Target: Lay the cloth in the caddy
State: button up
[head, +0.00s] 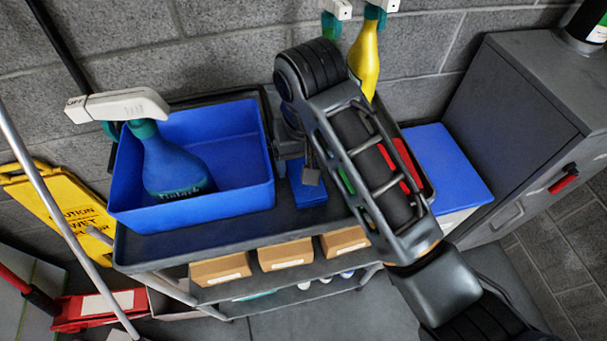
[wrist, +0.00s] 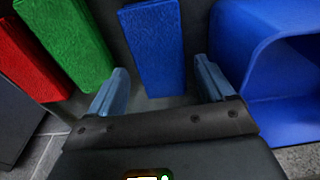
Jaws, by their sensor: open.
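The blue cloth (wrist: 155,45) is a thick, textured pad in the wrist view, lying lengthwise between the two fingers of my gripper (wrist: 161,66). The fingers are apart, with a gap on each side of it. In the head view the blue cloth (head: 308,192) shows just below my gripper (head: 303,165), on the dark cart top. I cannot tell whether the fingertips reach down beside it. The caddy (head: 243,194) is an open blue bin left of my gripper in the head view; its wall fills the right of the wrist view (wrist: 285,85).
A green cloth (wrist: 72,40) and a red cloth (wrist: 25,60) lie left of the blue one. A blue spray bottle (head: 172,165) stands in the caddy's left part; its right part is clear. A yellow bottle (head: 365,60) hangs behind my arm. A grey cabinet (head: 515,120) stands right.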

jog(key=shift+f, duration=1.8)
jog(key=c, duration=0.8)
jog(key=shift+r+p, duration=0.2)
jog(key=shift+p, duration=0.1)
